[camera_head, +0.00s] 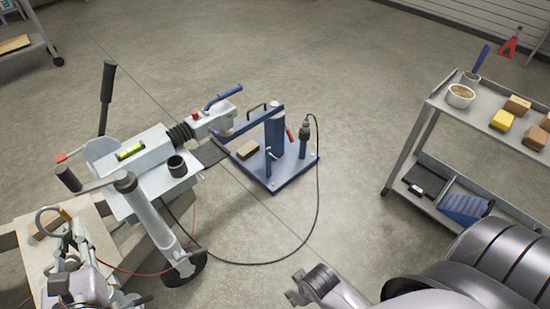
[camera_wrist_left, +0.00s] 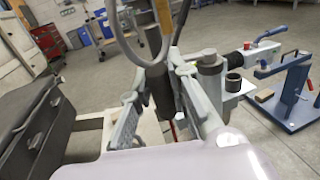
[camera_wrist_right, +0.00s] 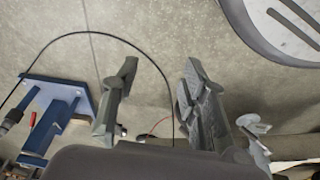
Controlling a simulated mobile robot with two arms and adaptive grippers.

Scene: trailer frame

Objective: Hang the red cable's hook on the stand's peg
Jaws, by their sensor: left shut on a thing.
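My left gripper (camera_head: 75,262) is at the lower left, shut on the dark grip of a grey looped hook (camera_head: 48,220). In the left wrist view the hook's loop (camera_wrist_left: 150,38) stands above the fingers (camera_wrist_left: 156,108). The red cable (camera_head: 143,272) runs from near this gripper to the trailer frame. The blue stand (camera_head: 284,176) is on the floor beyond, well apart from the hook. I cannot tell for sure which upright part is its peg. My right gripper (camera_head: 312,288) is low in the head view; its fingers (camera_wrist_right: 152,98) are apart and empty.
The grey trailer frame (camera_head: 150,165) with its coupling and jack lies between my left gripper and the stand. A black cable (camera_head: 317,185) loops over the floor from the stand's plug (camera_head: 304,138). A shelf cart (camera_head: 432,130) stands at right. Open floor lies between.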

